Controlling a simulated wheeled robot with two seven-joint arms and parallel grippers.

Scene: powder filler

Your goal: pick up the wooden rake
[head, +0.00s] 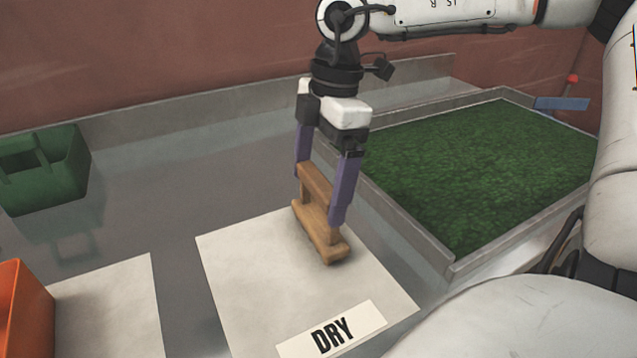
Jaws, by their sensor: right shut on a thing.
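The wooden rake (318,226) is a small brown wooden tool with an upper bar, short posts and a wider lower bar. It is over the white sheet labelled DRY, near its upper right edge. My right gripper (319,195) comes down from above, with its two purple fingers on either side of the rake's upper bar. It is shut on the rake. Whether the lower bar touches the sheet or is just above it, I cannot tell. My left gripper is not in view.
The white sheet (245,285) carries a DRY label (331,330). A tray of green material (480,165) with a metal rim lies at right. A green container (45,170) stands at left, an orange one (25,310) at lower left beside another white sheet (110,305). A blue object (562,103) is at far right.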

